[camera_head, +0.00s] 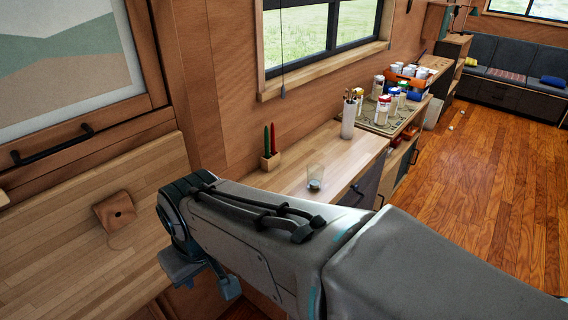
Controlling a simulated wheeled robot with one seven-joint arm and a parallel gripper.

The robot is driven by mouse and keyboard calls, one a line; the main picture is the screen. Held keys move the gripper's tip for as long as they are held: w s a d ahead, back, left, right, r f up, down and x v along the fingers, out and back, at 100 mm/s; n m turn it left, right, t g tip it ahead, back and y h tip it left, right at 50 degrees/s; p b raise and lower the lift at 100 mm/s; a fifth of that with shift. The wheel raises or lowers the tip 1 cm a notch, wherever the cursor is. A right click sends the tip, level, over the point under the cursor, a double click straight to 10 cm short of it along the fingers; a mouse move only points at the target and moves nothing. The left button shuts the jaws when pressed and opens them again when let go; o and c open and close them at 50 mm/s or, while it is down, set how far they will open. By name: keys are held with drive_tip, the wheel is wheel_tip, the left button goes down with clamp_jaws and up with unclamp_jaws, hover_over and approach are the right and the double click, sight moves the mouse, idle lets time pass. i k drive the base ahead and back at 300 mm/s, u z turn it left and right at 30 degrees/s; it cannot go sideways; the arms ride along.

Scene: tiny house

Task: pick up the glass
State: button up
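A small clear glass (316,175) stands upright on the wooden counter (285,180), with something dark or bluish at its bottom. It is near the counter's front part, just beyond my arm in the picture. My gripper (206,278) is at the lower left, pointing down, away from the glass and to its left. Its two fingers show apart with nothing visible between them. My arm crosses the lower middle of the view and hides the near edge of the counter.
Several jars (383,108) sit on a patterned mat. A wooden box (115,211) lies on the left surface. The floor (490,200) at right is mostly open.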

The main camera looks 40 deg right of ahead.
sight(315, 170)
drive_tip(key=z, duration=0.75)
drive_tip(key=i, duration=0.9)
drive_tip(key=z, duration=0.9)
